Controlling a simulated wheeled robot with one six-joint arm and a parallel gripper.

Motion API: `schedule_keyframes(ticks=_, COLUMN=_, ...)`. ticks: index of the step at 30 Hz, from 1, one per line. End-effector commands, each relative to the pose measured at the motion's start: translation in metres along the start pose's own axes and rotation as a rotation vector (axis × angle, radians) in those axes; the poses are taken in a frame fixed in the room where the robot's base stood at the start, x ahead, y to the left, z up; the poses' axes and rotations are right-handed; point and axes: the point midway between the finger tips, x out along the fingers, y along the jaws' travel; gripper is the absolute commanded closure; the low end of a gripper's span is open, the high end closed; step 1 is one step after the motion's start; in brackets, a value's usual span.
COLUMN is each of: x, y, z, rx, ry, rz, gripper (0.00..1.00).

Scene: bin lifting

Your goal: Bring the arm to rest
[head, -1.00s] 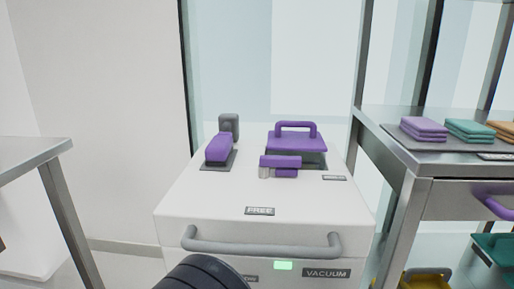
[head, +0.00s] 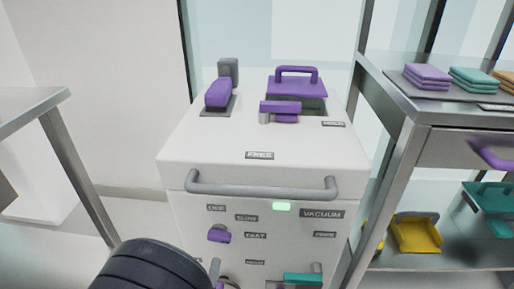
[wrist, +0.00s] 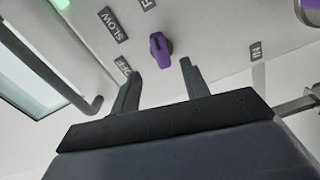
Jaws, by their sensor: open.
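My gripper (wrist: 160,78) shows in the wrist view with its two dark fingers apart and nothing between them. Beyond the fingertips, on the white front panel, is a purple knob (wrist: 160,48); a gap seems to lie between it and the fingers, though the distance is hard to judge. The same purple knob (head: 219,235) shows in the head view on the cabinet front, among the labels SLOW and FAST. In the head view a dark rounded part of my arm is at the bottom left, and the gripper is out of sight there.
The white cabinet (head: 260,135) has a grey bar handle (head: 262,189), a lit green lamp (head: 282,207) and a teal handle (head: 303,280). A steel shelf (head: 415,100) with folded cloths (head: 428,75) and a yellow bin (head: 415,235) stands right. A steel table (head: 30,105) stands left.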

Motion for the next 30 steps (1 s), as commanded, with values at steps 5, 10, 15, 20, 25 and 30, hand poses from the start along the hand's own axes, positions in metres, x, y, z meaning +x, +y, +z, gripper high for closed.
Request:
schedule_keyframes(ticks=5, x=0.023, y=-0.002, z=0.001, rx=0.001, ry=-0.003, rz=0.0, gripper=0.56)
schedule_keyframes(ticks=10, x=0.047, y=-0.001, z=0.001, rx=0.002, ry=-0.004, rz=0.001, gripper=0.56)
schedule_keyframes(ticks=15, x=0.071, y=-0.001, z=0.001, rx=0.002, ry=-0.003, rz=0.002, gripper=0.56)
schedule_keyframes(ticks=20, x=0.094, y=0.0, z=0.001, rx=-0.001, ry=-0.001, rz=0.003, gripper=0.56)
schedule_keyframes(ticks=25, x=0.09, y=0.006, z=-0.002, rx=-0.097, ry=0.003, rz=-0.001, gripper=0.56)
schedule_keyframes(ticks=30, x=0.09, y=0.007, z=-0.002, rx=-0.184, ry=0.003, rz=0.0, gripper=0.56)
